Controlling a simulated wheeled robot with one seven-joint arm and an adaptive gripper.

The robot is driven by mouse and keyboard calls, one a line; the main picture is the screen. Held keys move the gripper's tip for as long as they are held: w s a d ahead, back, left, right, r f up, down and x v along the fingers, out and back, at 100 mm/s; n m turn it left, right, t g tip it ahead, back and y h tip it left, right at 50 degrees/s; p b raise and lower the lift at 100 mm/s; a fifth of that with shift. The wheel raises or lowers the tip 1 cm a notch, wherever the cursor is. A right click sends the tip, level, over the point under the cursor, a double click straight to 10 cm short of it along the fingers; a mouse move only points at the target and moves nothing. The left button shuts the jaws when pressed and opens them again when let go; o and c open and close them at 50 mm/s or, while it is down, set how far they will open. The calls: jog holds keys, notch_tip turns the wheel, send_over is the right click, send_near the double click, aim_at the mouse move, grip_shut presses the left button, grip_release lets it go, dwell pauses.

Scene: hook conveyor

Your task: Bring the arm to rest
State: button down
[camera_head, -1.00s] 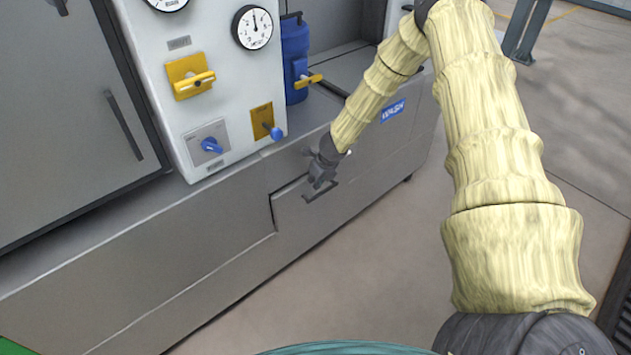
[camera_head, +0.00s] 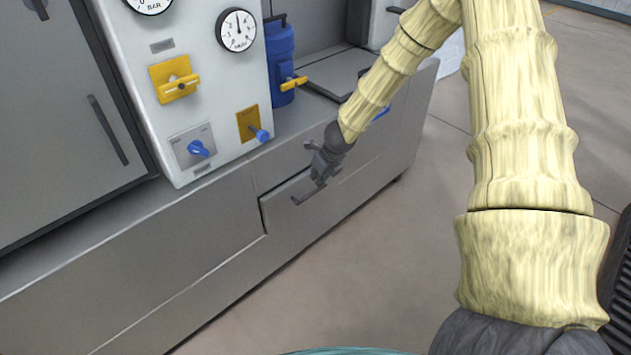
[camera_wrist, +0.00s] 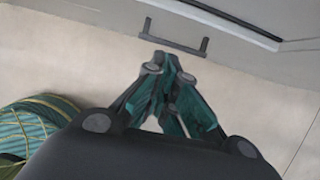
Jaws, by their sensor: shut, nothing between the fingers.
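My arm, in a pale yellow cover, reaches forward from the lower right in the head view and bends down to my gripper (camera_head: 322,168). The gripper is small there, in front of the grey lower front of the machine, close to a dark bar handle (camera_head: 308,194). In the wrist view my gripper (camera_wrist: 168,62) has its dark and teal fingers closed together with nothing between them. The same dark handle (camera_wrist: 174,37) is just beyond the fingertips, with a visible gap in the picture. Exact depth between them is hard to tell.
The machine's white panel (camera_head: 206,85) carries gauges, yellow handles and blue knobs. A blue canister (camera_head: 281,60) stands beside it. Grey floor (camera_head: 400,260) is open right of the machine. A teal ribbed part shows at the wrist view's lower left.

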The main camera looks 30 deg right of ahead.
jog(key=s+a+f+n+g+h, duration=0.1)
jog(key=s+a+f+n, duration=0.3)
jog(key=s, duration=0.3)
jog(key=s+a+f+n+g+h, duration=0.1)
jog(key=s+f+n, duration=0.2)
jog(key=s+n, duration=0.35)
jog(key=s+a+f+n+g+h, duration=0.1)
jog(key=s+a+f+n, duration=0.25)
jog(key=s+n, duration=0.2)
jog(key=s+a+f+n, duration=0.1)
jog(key=s+a+n, duration=0.2)
jog(key=s+n, duration=0.2)
jog(key=s+a+f+n+g+y+p, duration=0.1)
jog(key=s+a+n, duration=0.3)
jog(key=s, duration=0.6)
jog(key=s+a+f+n+y, duration=0.1)
jog(key=s+a+f+n, duration=0.1)
jog(key=s+n, duration=0.5)
jog(key=shift+s+a+f+n+p, duration=0.2)
jog(key=shift+s+a+n+p, duration=0.15)
jog(key=shift+a+n, duration=0.3)
